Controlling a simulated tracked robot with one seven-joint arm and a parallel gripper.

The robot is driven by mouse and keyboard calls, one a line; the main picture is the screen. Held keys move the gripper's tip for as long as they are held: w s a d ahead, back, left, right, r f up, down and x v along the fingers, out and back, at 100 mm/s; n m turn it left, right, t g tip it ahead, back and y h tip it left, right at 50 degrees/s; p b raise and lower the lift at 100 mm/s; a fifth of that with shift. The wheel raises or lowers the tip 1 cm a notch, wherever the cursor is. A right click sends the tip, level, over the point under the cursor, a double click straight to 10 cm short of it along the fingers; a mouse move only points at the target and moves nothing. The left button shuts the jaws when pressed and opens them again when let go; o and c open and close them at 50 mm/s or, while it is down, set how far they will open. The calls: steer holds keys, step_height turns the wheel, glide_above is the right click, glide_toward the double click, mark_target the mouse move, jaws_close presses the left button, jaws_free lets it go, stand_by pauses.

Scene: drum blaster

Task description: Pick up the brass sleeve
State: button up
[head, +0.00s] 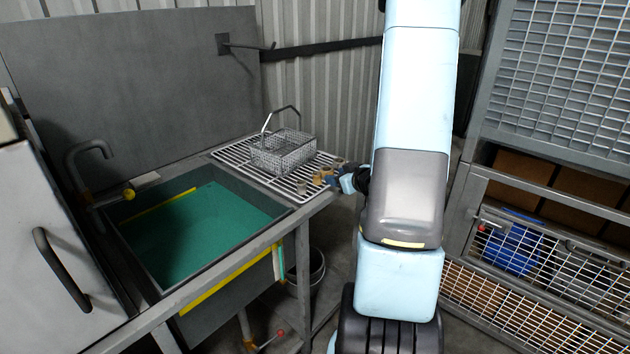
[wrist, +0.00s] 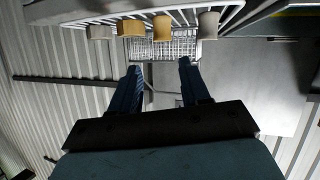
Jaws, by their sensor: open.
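Several short sleeves stand in a row on the white wire rack (head: 228,154), along its edge nearest my arm. In the wrist view two are golden: a yellow one, which looks like the brass sleeve (wrist: 162,27), and a more orange-brown sleeve (wrist: 132,28) beside it. A grey sleeve (wrist: 98,32) and a pale grey sleeve (wrist: 208,25) stand at either end. My gripper (wrist: 158,66) is open and empty, its two dark blue fingers pointing toward the row with a gap before it. In the head view my gripper (head: 333,181) is beside the row, partly overlapping it.
A wire basket (head: 283,152) with a raised handle stands on the rack behind the sleeves. A green-bottomed sink (head: 195,235) with a tap (head: 85,150) lies left of the rack. A bucket (head: 306,270) is below. A mesh cage (head: 545,200) stands at right.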

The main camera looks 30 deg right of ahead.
mark_target(320, 179)
steer(key=shift+m+t+y, duration=0.3)
steer(key=shift+t+y, duration=0.5)
steer(key=shift+t, duration=0.1)
steer(key=w+f, duration=0.1)
steer(key=w, duration=0.1)
steer(key=w+f, duration=0.4)
steer(key=shift+a, duration=0.3)
steer(key=shift+x, duration=2.65)
steer(key=shift+d, duration=0.2)
steer(key=shift+c, duration=0.4)
steer(key=c, duration=0.7)
